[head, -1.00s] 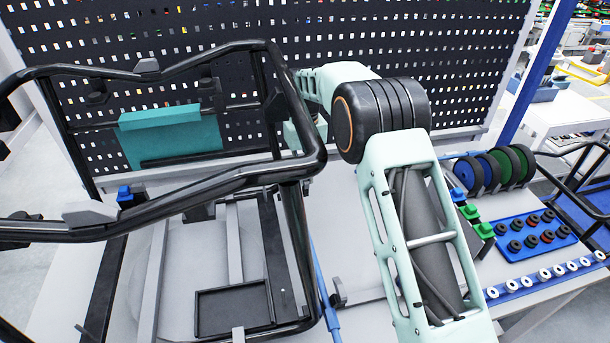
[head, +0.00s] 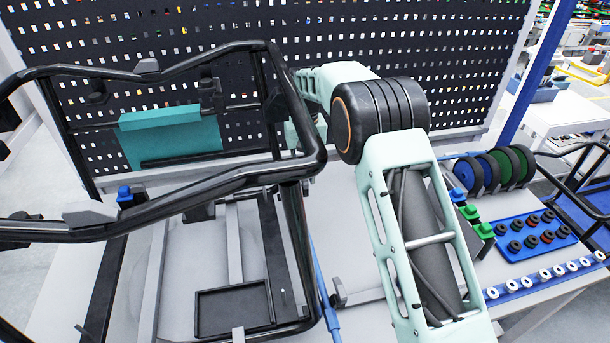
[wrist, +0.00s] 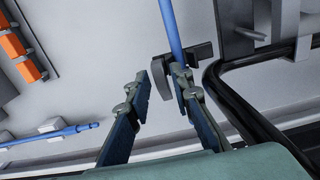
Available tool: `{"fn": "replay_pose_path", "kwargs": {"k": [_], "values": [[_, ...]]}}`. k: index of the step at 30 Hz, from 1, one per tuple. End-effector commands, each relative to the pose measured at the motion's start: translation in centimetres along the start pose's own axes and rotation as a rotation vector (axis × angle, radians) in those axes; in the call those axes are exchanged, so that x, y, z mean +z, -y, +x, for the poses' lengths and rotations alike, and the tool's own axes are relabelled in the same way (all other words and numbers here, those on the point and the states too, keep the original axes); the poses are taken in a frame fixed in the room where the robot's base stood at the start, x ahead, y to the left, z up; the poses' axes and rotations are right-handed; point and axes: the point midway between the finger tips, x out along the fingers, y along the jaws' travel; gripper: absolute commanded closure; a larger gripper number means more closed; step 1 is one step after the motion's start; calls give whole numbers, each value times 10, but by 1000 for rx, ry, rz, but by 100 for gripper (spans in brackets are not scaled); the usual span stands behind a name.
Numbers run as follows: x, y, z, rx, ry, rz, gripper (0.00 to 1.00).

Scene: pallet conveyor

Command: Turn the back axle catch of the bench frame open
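The bench frame (head: 170,203) of black tubes stands on the left of the bench in the head view. In the head view the gripper is hidden behind the frame and my arm. Another grey catch (head: 340,296) sits near the front by a blue rod.
A black frame tube (wrist: 245,100) runs close right of the fingers. Orange parts (wrist: 20,50) and another blue rod (wrist: 50,136) lie to the left. Black pegboard (head: 420,40) stands behind. Wheels (head: 500,165) and a blue tray (head: 535,236) stand at right.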

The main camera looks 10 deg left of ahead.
Motion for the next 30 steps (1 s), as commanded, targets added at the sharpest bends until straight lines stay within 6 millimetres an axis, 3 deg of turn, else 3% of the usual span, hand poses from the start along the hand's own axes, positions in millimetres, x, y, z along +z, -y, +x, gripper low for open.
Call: {"fn": "replay_pose_path", "kwargs": {"k": [9, 13, 24, 30], "values": [[1, 0, 1, 0, 3, -1, 72], [0, 0, -8, 0, 0, -2, 72], [-1, 0, -82, 0, -2, -1, 72], [0, 0, -110, 0, 1, -1, 72]]}}
